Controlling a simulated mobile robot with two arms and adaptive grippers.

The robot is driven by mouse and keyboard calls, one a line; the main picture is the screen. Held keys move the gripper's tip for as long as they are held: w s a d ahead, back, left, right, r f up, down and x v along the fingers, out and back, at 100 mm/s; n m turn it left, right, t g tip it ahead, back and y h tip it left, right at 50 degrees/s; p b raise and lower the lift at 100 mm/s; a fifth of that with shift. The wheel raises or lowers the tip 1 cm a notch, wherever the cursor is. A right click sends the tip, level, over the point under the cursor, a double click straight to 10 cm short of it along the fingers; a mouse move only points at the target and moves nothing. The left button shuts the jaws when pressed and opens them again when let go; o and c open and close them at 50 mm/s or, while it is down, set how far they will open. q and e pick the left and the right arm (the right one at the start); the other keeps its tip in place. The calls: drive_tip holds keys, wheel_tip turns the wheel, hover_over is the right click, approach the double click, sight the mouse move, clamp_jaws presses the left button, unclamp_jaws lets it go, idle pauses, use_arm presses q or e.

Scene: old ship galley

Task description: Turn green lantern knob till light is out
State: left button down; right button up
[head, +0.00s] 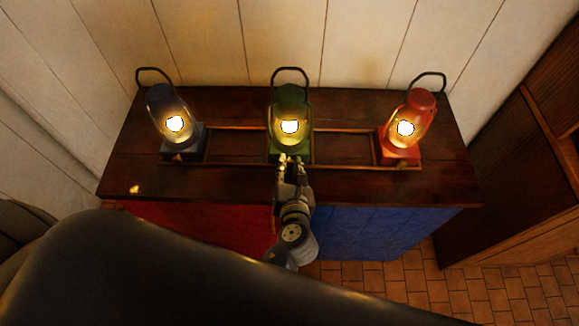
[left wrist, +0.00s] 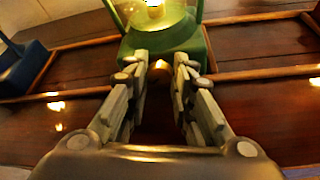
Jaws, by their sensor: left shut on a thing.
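The green lantern (head: 290,122) stands in the middle of the wooden top, and its light is on. Its green base (left wrist: 165,42) shows at the top of the left wrist view. My left gripper (head: 290,160) is at the front of that base. My left gripper is shut on this knob. How far the knob is turned cannot be seen. My right gripper is not in view.
A lit blue lantern (head: 172,115) stands at the left and a lit red lantern (head: 407,125) at the right. A low wooden frame (head: 342,131) runs between them. Red and blue panels (head: 370,230) face the front. A wooden cabinet (head: 520,180) stands at the right.

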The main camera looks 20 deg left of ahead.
use_arm(q)
drive_tip(key=shift+r+n+h+p, duration=0.3)
drive_tip(key=shift+n+p, duration=0.1)
drive_tip(key=shift+p, duration=0.5)
drive_tip(key=shift+a+n+p, duration=0.15)
drive_tip(key=shift+n+p, duration=0.25)
drive_tip(key=shift+f+n+t+h, duration=0.2)
drive_tip(key=shift+n+t+h, duration=0.1)
drive_tip(key=shift+n+h, duration=0.6)
drive_tip(key=shift+n, duration=0.1)
drive_tip(key=c, duration=1.4)
unclamp_jaws()
drive_tip(key=shift+o, duration=0.2)
drive_tip(key=shift+s, duration=0.15)
